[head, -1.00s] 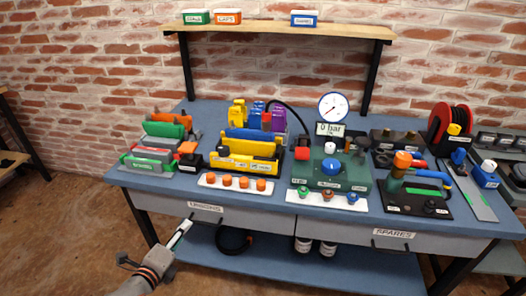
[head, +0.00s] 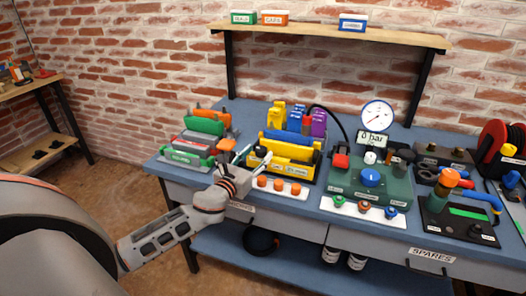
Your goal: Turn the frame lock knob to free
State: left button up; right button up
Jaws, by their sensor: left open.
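My left gripper (head: 252,157) is open and empty. It is at the front left of the bench, in front of the yellow rack and just right of the green-ended frame unit (head: 190,155). An orange knob (head: 226,146) on a dark block stands beside that unit, close to my gripper, which hides part of the block. I cannot read any lock marking, so I cannot tell whether this is the frame lock knob or how it is set. My right gripper is not in view.
The yellow rack (head: 288,150) and a white strip with orange knobs (head: 279,187) are close to my gripper. A green pump unit (head: 388,187) with a blue knob and a gauge (head: 377,115) stands right of them. The bench (head: 160,165) has little free room.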

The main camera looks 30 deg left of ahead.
aim_at(259, 153)
pick_arm(q)
jog(key=shift+w+a, duration=0.15)
jog(key=shift+w, duration=1.45)
jog(key=c, duration=1.1)
